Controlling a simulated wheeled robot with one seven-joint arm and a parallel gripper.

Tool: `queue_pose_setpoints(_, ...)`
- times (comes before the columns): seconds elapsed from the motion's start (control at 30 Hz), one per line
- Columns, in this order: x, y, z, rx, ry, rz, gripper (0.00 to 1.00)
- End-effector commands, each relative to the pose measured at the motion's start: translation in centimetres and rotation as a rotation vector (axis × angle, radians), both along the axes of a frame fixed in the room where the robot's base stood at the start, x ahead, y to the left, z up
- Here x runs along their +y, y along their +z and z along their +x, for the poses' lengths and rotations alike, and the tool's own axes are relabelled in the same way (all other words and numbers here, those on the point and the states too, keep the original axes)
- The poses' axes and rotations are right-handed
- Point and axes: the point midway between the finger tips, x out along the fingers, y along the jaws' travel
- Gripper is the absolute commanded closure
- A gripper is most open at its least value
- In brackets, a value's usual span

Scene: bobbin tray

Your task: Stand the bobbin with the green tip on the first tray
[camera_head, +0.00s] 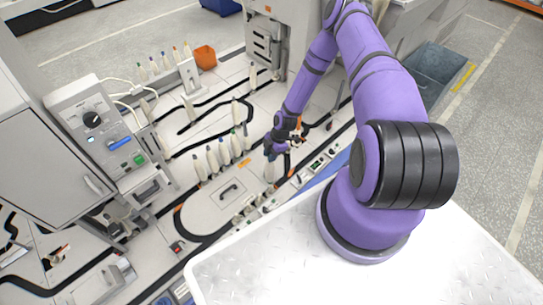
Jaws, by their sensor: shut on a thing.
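My gripper (274,151) reaches down over the bench and is shut. A pale bobbin (269,172) shows just below the jaws and appears to be what they hold. Its tip is hidden by the gripper, so I cannot tell its colour or whether its foot touches the surface below. Several other pale bobbins (222,153) stand upright in a slanting row to the left of my gripper. I cannot tell which support is the first tray.
More bobbins (164,60) with small coloured tips stand at the back left beside an orange bin (205,57). A control box (97,125) with a dial stands at the left. Black tracks (185,215) curve across the pale bench. A grey tub (437,75) stands at the right.

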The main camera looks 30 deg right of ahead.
Motion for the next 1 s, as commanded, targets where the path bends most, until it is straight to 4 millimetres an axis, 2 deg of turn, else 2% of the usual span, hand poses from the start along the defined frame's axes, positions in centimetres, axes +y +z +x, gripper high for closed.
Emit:
queue_pose_setpoints(0.17,-0.5,-1.0,-0.4,-0.001,0.068,0.000,1.00)
queue_pose_setpoints(0.7,-0.4,-5.5,-0.3,-0.001,0.065,0.000,1.00)
queue_pose_setpoints(1.0,-0.4,-6.5,-0.3,-0.001,0.066,0.000,1.00)
